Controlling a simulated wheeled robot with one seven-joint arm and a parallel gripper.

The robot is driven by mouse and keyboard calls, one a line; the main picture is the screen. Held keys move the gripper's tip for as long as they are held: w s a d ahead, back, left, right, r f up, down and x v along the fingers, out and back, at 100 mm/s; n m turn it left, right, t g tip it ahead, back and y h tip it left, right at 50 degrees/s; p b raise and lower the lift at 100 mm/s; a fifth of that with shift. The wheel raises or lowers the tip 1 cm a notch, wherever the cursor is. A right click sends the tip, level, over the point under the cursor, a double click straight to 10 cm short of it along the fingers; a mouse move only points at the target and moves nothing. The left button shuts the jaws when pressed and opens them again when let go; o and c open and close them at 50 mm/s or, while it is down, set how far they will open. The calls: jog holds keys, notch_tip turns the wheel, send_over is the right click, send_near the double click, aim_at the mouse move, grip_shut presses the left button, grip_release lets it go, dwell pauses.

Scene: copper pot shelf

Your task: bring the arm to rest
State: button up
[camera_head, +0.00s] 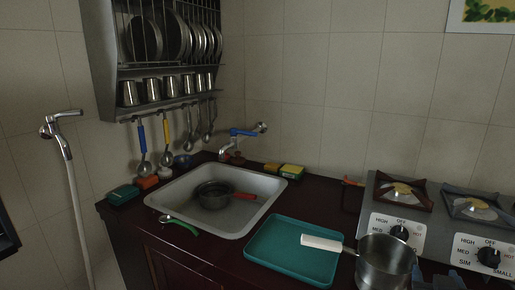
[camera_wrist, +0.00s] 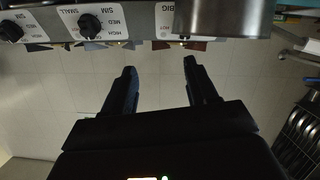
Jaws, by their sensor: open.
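My gripper (camera_wrist: 160,78) shows in the wrist view with its two dark fingers spread apart and nothing between them. The wrist view is upside down, with the stove along its top edge. A steel saucepan (camera_wrist: 225,18) is at the top of that view, beyond the fingertips and apart from them. In the head view the saucepan (camera_head: 387,265) is at the lower right, its pale handle reaching left over the teal tray (camera_head: 268,262).
A stove (camera_head: 415,228) with burners stands at the right. The sink (camera_head: 180,190) holds a dark pan (camera_head: 213,196) with a red handle. A wall rack (camera_head: 105,85) with plates, cups and hanging ladles is at the left. A blue-handled tap (camera_head: 243,132) stands behind the sink.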

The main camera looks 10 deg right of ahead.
jog(key=s+a+f+n+t+y, duration=0.1)
jog(key=s+a+f+n+y, duration=0.25)
jog(key=s, duration=0.55)
jog(key=s+a+f+n+t+y, duration=0.1)
jog(key=s+a+f+n+y, duration=0.3)
jog(key=s, duration=0.4)
jog(key=s+a+r+m+y, duration=0.1)
jog(key=s+a+r, duration=0.2)
jog(key=s+a, duration=0.2)
jog(key=s+a+r+m+y, duration=0.1)
jog(key=s+a+r, duration=0.3)
jog(key=s, duration=0.7)
jog(key=shift+s+a+t, duration=0.3)
jog(key=shift+a+t, duration=0.1)
jog(key=shift+a, duration=0.35)
